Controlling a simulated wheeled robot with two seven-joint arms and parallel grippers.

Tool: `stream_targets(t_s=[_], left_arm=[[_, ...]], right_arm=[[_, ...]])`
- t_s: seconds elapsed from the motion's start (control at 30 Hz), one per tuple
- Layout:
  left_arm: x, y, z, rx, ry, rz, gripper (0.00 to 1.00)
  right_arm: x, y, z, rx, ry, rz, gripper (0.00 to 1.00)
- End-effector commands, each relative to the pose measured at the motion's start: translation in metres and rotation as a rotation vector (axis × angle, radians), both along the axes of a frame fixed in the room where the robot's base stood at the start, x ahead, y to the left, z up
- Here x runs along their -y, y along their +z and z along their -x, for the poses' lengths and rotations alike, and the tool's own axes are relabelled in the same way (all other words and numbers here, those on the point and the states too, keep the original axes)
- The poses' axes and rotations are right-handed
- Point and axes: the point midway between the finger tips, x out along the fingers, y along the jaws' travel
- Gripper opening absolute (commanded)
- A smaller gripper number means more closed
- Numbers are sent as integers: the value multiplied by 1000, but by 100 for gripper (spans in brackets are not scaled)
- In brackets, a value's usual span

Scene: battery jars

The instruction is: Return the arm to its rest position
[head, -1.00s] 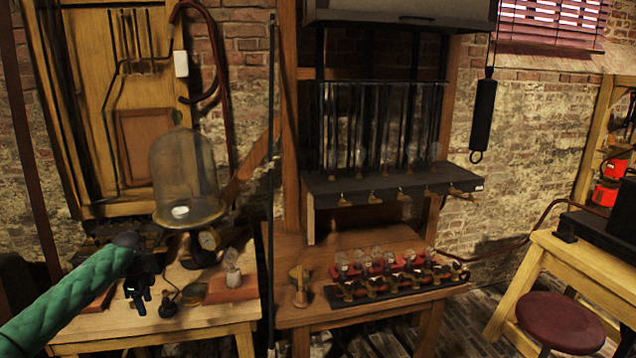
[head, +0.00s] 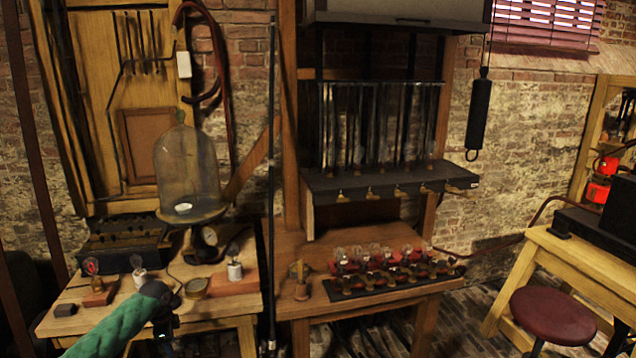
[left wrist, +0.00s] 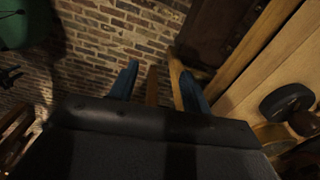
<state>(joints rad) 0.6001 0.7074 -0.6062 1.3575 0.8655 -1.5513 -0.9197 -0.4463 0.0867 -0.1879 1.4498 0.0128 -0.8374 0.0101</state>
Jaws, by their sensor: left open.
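My left arm, in a green sleeve (head: 112,332), comes in from the lower left of the head view. My left gripper (head: 165,332) hangs at its end, dark and small, in front of the left table (head: 215,312) near its front edge. In the left wrist view the two blue fingers of the left gripper (left wrist: 157,90) stand apart with nothing between them. My right gripper is not in view.
The left table carries a glass bell jar (head: 188,165), a dark box (head: 122,245) and small instruments. The middle table (head: 375,302) holds a row of small bulbs (head: 375,258). A red stool (head: 553,316) stands at right, with floor free between it and the middle table.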

Motion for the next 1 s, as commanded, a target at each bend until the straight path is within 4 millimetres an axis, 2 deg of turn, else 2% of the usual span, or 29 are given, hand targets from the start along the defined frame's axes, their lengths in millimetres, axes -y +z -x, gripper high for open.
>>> stream_targets(t_s=[0.03, 0.1, 0.27, 0.47, 0.7, 0.87, 1.0], left_arm=[[13, -25, 10, -2, 19, 7, 48], [29, -56, 22, 5, 54, 15, 48], [65, -124, 55, 24, 144, 34, 48], [108, -202, 108, 41, 264, 61, 48], [154, -285, 186, 56, 418, 93, 48], [182, -333, 246, 61, 528, 112, 48], [204, -369, 303, 63, 625, 123, 48]], right_arm=[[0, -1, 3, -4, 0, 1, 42], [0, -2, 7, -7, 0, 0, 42], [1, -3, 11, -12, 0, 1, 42], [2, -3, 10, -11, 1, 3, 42], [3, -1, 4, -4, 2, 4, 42], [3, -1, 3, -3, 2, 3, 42], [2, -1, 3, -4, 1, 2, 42]])
